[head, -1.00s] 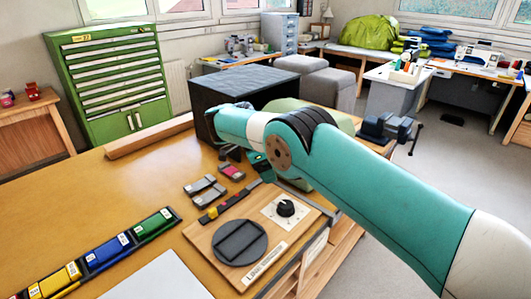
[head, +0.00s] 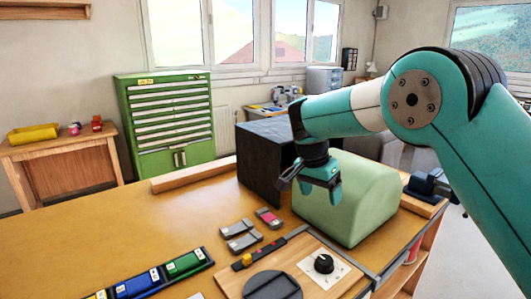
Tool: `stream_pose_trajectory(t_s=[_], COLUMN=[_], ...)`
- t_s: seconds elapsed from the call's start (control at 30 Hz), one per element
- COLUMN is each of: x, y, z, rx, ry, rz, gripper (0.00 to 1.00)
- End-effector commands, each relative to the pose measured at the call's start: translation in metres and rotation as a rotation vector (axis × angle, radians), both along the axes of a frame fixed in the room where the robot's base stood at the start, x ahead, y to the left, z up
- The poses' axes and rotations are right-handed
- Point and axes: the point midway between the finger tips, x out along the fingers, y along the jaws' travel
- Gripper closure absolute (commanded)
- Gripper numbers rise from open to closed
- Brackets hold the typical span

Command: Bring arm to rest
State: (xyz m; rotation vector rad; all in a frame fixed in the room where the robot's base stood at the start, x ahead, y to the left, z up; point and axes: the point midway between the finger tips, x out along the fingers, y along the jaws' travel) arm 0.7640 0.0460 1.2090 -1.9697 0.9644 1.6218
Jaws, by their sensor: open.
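My gripper (head: 309,188) shows in the head view at the end of my teal and white arm. It points down, open, with nothing seen between its fingers. It is above the table (head: 150,222), in front of a light green rounded block (head: 362,205) and beside a dark box (head: 262,165). Part of the box and block is hidden behind my gripper and arm.
Small grey blocks (head: 241,236) and a pink-marked one (head: 268,217) lie on the table. A wooden board (head: 310,258) holds a black knob (head: 323,263) and a dark disc (head: 272,287). Coloured bins (head: 184,264) stand front left. A vise (head: 428,186) is at the right edge.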

Motion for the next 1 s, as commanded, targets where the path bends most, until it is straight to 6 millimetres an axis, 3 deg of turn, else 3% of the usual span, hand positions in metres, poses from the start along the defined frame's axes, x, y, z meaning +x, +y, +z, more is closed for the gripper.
stream_pose_trajectory(t_s=[0.1,0.27,0.5,0.6,0.77,1.0], x=[-0.045,-0.128,-0.275,-0.322,-0.36,-0.365], y=[-0.01,-0.015,-0.01,-0.006,-0.001,0.0], z=[0.02,0.034,0.023,0.016,0.009,0.008], rx=[0.062,0.164,0.336,0.392,0.44,0.448], ry=[0.038,0.067,0.042,0.017,-0.01,-0.012], rz=[0.283,0.671,1.184,1.325,1.44,1.456], gripper=[0.2,0.2,0.2,0.2,0.2,0.2])
